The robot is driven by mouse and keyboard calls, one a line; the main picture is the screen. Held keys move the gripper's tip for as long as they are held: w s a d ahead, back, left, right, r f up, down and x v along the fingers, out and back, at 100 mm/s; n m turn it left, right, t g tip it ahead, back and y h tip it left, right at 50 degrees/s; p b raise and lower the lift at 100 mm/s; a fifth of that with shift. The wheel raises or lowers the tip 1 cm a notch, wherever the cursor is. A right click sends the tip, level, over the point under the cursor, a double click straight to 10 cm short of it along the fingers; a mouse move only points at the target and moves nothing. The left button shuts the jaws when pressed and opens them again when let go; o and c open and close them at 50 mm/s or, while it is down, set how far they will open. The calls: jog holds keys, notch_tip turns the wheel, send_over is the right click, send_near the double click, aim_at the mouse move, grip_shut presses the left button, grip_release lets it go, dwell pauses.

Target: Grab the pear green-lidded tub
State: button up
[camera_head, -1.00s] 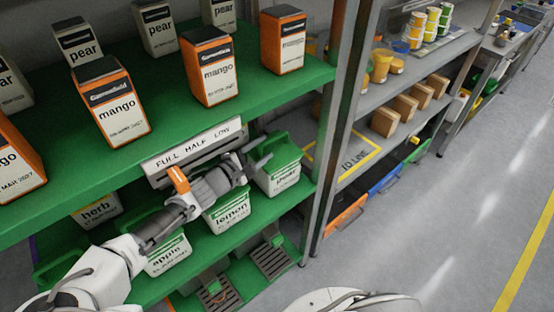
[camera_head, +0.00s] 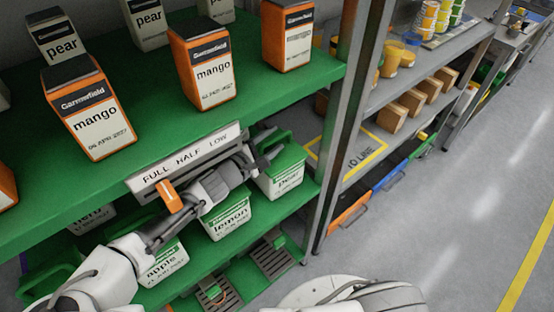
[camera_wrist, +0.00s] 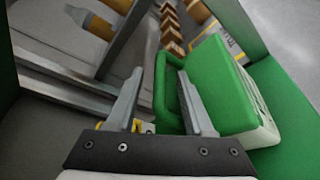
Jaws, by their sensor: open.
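The pear tub (camera_head: 285,175) is white with a green lid and handle, and stands at the right end of the lower green shelf. In the wrist view its green lid (camera_wrist: 218,78) fills the right of centre and its label side faces right. My gripper (camera_wrist: 160,76) is open at the tub's handle side. The green handle (camera_wrist: 160,95) shows between the two fingers, with the right finger in front of the lid's edge. I cannot tell whether either finger touches it. In the head view my gripper (camera_head: 262,148) partly covers the tub's left side.
The lemon tub (camera_head: 228,217) and apple tub (camera_head: 165,262) stand to the left on the same shelf. The upper green shelf (camera_head: 150,165) with mango and pear cartons and a sign (camera_head: 185,160) lies close above my arm. A grey post (camera_head: 345,130) stands right of the tub.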

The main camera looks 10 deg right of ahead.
jog(key=shift+w+d+f, duration=0.1)
jog(key=shift+w+d, duration=0.3)
jog(key=shift+w, duration=0.05)
jog(key=shift+c, duration=0.2)
grip_shut()
dwell(1.0)
jog(key=shift+r, duration=0.2)
